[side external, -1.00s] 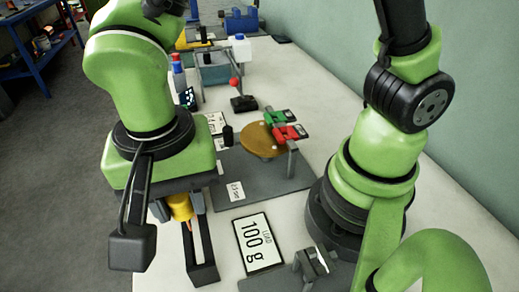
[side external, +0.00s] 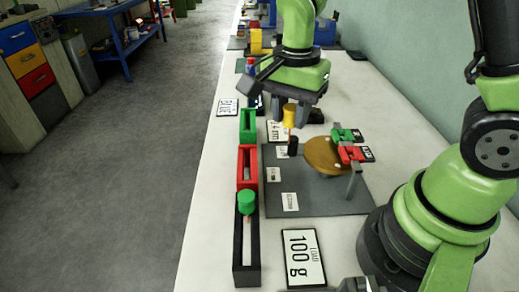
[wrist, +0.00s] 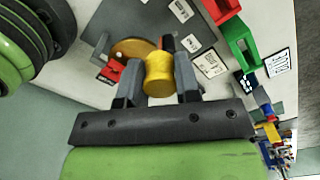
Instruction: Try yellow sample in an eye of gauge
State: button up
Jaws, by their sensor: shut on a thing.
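My gripper (side external: 289,108) is shut on the yellow sample (side external: 289,116), a small spool shape with a pin below it. It hangs above the far left part of the grey plate (side external: 320,200), left of the round wooden disc (side external: 318,158). In the wrist view the yellow sample (wrist: 158,76) sits between both fingers. A red piece (side external: 350,153) and a green piece (side external: 342,135) stand at the disc's right side. A dark upright peg (side external: 293,147) stands at its left edge. I cannot tell which part is the gauge, and no eye shows clearly.
A green holder (side external: 247,128), a red holder (side external: 246,158) and a long black holder (side external: 244,262) line the bench's left edge; a green-topped sample (side external: 246,202) is in the black one. A 100 g card (side external: 304,258) lies in front. The grey plate's front is mostly clear.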

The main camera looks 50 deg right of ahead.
jog(key=shift+s+d+f+m, duration=0.4)
jog(key=shift+s+d+m, duration=0.45)
jog(key=shift+d, duration=1.5)
jog(key=shift+s+d+f+m, duration=0.55)
jog(key=shift+d+m, duration=0.4)
jog(key=shift+d, duration=1.45)
jog(key=shift+s+d+f+m, duration=0.3)
jog(key=shift+s+d+m, duration=0.55)
jog(key=shift+d, duration=1.5)
jog(key=shift+f, duration=2.6)
jog(key=shift+r, duration=0.1)
notch_tip(320, 180, up, 7)
